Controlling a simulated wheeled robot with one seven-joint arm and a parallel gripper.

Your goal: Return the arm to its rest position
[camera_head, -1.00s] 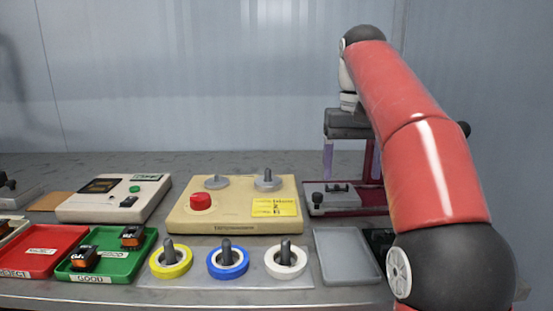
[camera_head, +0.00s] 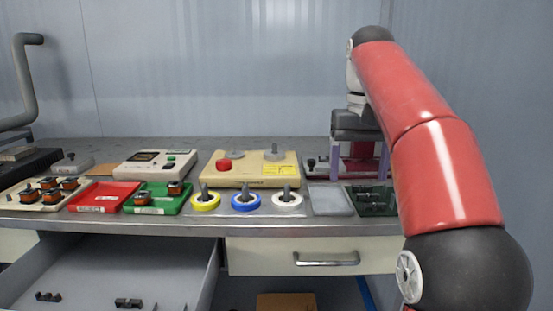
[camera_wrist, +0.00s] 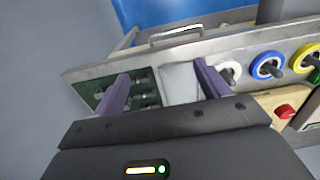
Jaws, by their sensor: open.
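My gripper (camera_head: 362,160) hangs from my red arm at the right of the head view, above the right end of the bench. Its two purple fingers are spread wide apart with nothing between them. In the wrist view my gripper (camera_wrist: 160,90) is also open and empty. Beyond its fingers show a green tray (camera_wrist: 142,90) with dark parts and a grey tray (camera_wrist: 180,82). I cannot tell whether the fingertips touch anything.
The bench (camera_head: 215,222) carries a beige winder (camera_head: 240,178), yellow, blue and white spools, a red tray (camera_head: 103,197) and a green tray (camera_head: 155,200) with coils. An open drawer (camera_head: 110,270) juts out at lower left. A shut drawer (camera_head: 310,256) is beside it. Air above the bench is clear.

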